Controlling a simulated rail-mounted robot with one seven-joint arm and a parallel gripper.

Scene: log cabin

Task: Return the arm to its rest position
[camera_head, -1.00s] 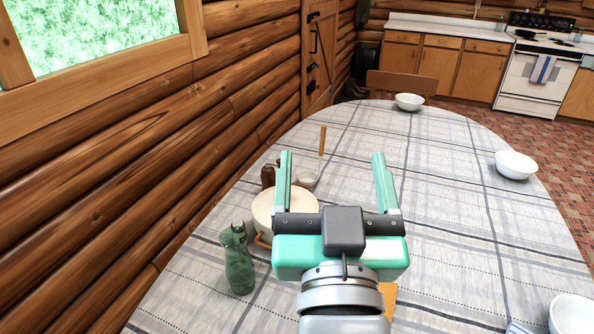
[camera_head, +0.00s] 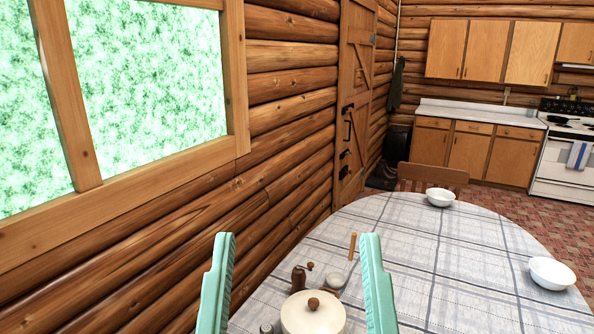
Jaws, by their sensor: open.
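My gripper (camera_head: 300,270) shows at the bottom of the head view as two pale green fingers set wide apart. It is open, and nothing is held between the fingers. Its body and the rest of the arm are below the picture edge. The fingers appear over the near part of the round table (camera_head: 420,265). A cream lidded pot (camera_head: 313,318) with a brown knob shows between the fingers, farther off on the table.
On the table stand a dark brown mill (camera_head: 298,279), a small bowl with a wooden handle (camera_head: 335,279), and white bowls (camera_head: 440,197) (camera_head: 552,273). A log wall with a window (camera_head: 150,85) runs along the left. A chair (camera_head: 432,178) stands behind the table.

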